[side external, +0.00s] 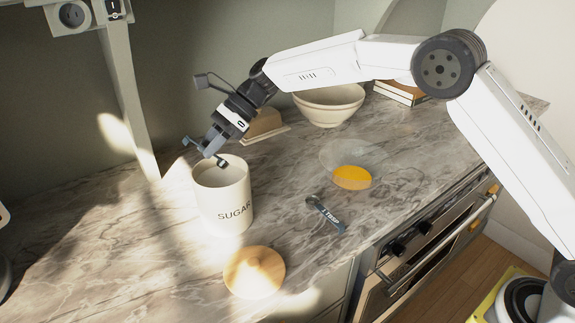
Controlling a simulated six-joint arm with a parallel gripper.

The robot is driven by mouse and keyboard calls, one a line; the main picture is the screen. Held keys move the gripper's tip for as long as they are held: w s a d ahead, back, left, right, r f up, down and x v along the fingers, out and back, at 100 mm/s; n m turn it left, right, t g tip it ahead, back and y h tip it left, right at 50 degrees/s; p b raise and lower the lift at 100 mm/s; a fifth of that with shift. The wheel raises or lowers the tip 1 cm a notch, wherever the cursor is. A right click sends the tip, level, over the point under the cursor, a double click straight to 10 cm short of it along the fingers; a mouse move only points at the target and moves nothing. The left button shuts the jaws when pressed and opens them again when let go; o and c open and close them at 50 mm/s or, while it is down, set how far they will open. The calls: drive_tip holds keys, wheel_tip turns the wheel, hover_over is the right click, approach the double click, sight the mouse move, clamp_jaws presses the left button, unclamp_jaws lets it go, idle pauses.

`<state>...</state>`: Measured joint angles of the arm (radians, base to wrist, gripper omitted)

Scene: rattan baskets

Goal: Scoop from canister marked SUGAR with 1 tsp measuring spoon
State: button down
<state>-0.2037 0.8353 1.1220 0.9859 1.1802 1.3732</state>
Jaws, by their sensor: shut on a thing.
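The white canister marked SUGAR (226,205) stands upright and open on the counter; its contents cannot be made out. My gripper (206,150) is just above the canister's mouth, at its rear rim, pointing down. It is shut on a small dark grey thing that looks like a measuring spoon, though its outline is hard to separate from the fingers. Its lower end is at the canister's opening; whether it touches the rim I cannot tell. Another dark measuring spoon (326,214) lies on the counter to the right; its marking looks like TBSP.
A round wooden lid (254,273) lies in front of the canister. A clear bowl with orange-yellow contents (352,177) is to the right. A cream bowl (328,104), a wooden block (264,124) and books (400,92) stand behind. The marble counter (110,230) is clear at left.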

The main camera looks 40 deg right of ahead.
sight(193, 140)
drive_tip(key=shift+a+f, duration=0.2)
drive_tip(key=shift+f, duration=0.7)
drive_tip(key=shift+a+f, duration=0.2)
drive_tip(key=shift+f, duration=0.75)
drive_tip(key=shift+a+f, duration=0.2)
drive_tip(key=shift+f, duration=0.7)
drive_tip(key=shift+d+r, duration=0.1)
drive_tip(key=shift+d, duration=0.45)
drive_tip(key=shift+a+r+h, duration=0.45)
drive_tip(key=shift+r+h, duration=0.5)
drive_tip(key=shift+h, duration=0.1)
drive_tip(key=shift+a+r+h, duration=0.4)
drive_tip(key=shift+r+h, duration=0.6)
drive_tip(key=shift+h, duration=0.1)
drive_tip(key=shift+a+r+h, duration=0.45)
drive_tip(key=shift+r+h, duration=0.5)
drive_tip(key=shift+h, duration=0.1)
drive_tip(key=shift+a+f+h, duration=0.2)
drive_tip(key=shift+f+h, duration=0.05)
drive_tip(key=shift+h, duration=0.55)
drive_tip(key=shift+a+f+h, duration=0.15)
drive_tip(key=shift+f+h, duration=0.05)
drive_tip(key=shift+h, duration=0.6)
